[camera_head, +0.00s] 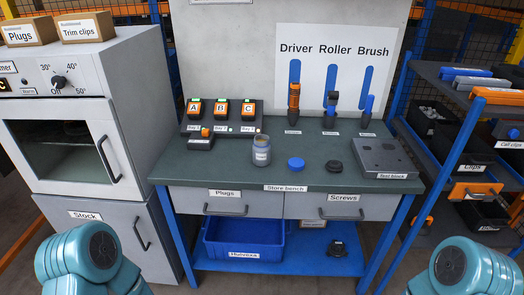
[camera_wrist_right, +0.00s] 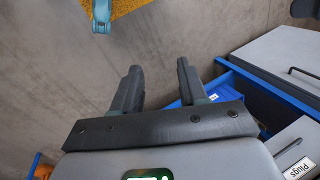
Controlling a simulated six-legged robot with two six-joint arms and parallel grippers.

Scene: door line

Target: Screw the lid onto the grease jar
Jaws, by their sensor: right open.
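The grease jar (camera_head: 262,151) stands upright on the store bench (camera_head: 230,172), left of the bench's middle, with an open-looking top and a small label. A blue round lid (camera_head: 296,164) lies on the bench just right of the jar, apart from it. A black round lid-like piece (camera_head: 334,167) lies further right. My right gripper (camera_wrist_right: 159,78) is open and empty in the right wrist view, over the floor beside the bench. In the head view both my arms show only at the bottom corners, and neither gripper is visible there.
Labelled battery-like blocks (camera_head: 221,109) stand on a holder at the bench's back left. A grey tool block (camera_head: 383,157) sits at the right. Driver, roller and brush (camera_head: 330,108) stand at the back. A blue bin (camera_head: 244,243) is below. A cabinet (camera_head: 85,130) flanks the left, shelving the right.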

